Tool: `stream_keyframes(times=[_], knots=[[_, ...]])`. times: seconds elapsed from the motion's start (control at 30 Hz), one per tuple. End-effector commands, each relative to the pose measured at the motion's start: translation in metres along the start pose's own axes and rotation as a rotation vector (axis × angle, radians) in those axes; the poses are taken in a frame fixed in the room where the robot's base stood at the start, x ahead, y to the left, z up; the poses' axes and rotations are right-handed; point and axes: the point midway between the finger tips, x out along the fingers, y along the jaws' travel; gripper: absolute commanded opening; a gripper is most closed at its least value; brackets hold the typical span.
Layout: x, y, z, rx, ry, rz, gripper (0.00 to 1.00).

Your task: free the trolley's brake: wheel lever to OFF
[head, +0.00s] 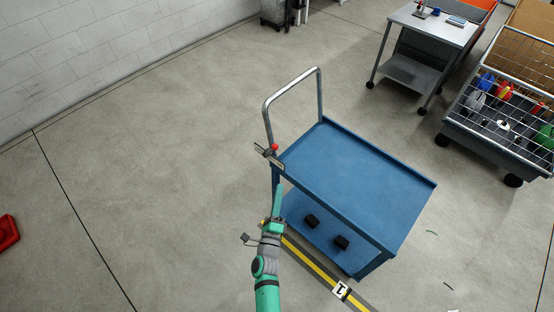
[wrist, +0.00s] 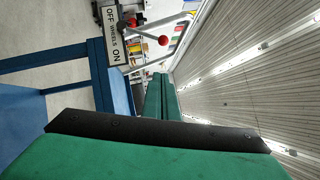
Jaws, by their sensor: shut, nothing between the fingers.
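The blue trolley (head: 365,160) stands in the middle of the head view. A red-knobbed wheel lever (head: 275,147) sits on its left side, by the foot of the handle, next to a small label plate (head: 263,151). In the wrist view the plate (wrist: 113,35) reads OFF, WHEELS, ON. The red knob (wrist: 163,40) is nearer the ON end there; the exact lever position is hard to tell. My gripper (head: 280,187) is shut and empty, below the lever in the picture, near the trolley's left corner. Its green fingers (wrist: 160,78) point toward the knob, apart from it.
The trolley's metal handle (head: 292,92) rises behind the lever. Two small black blocks (head: 327,231) lie on its lower shelf. A grey cart (head: 430,25) and a wire-sided bin trolley (head: 500,105) stand at upper right.

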Motion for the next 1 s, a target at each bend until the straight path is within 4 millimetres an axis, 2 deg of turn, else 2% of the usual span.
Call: stream_keyframes(times=[0.23, 0.37, 0.47, 0.9, 1.0], knots=[[0.001, 0.0, 0.0, -0.002, 0.0, 0.0, 0.0], [0.009, -0.001, 0.0, -0.002, -0.001, -0.001, 0.0], [0.023, -0.001, 0.0, -0.002, 0.0, -0.003, 0.0], [0.103, -0.001, 0.0, -0.003, -0.001, -0.001, 0.0], [0.113, -0.001, 0.013, -0.002, -0.003, -0.001, 0.0]])
